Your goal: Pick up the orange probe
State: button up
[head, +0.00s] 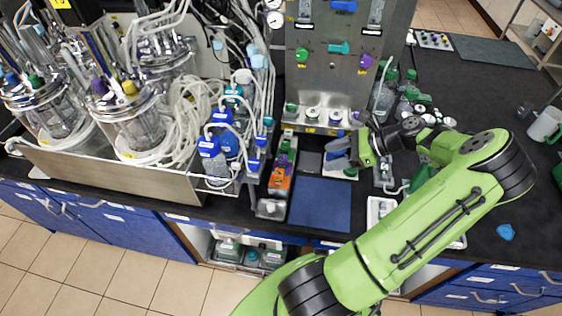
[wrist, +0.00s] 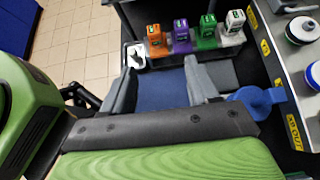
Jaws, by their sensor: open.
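The orange probe (wrist: 157,42) is a small upright block with a dark label on top, at the left end of a row of coloured blocks in the wrist view. In the head view the orange probe (head: 280,182) stands left of the blue mat. My gripper (wrist: 161,68) is open and empty, with its two grey fingers pointing toward the row. The probe is beyond the fingertips and apart from them. In the head view my gripper (head: 334,155) is over the far right part of the mat area, right of the probe.
Purple (wrist: 181,36), green (wrist: 207,33) and white (wrist: 232,30) blocks stand beside the orange one. A small tray (wrist: 135,56) is on its other side. The blue mat (head: 320,205) is clear. A steel panel (head: 345,60) rises behind; bioreactor vessels (head: 135,120) stand left.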

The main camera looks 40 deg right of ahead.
jog(key=b, duration=0.1)
send_near(281, 172)
jog(key=b+x, duration=0.1)
jog(key=x, duration=0.8)
jog(key=shift+w+f, duration=0.15)
grip_shut()
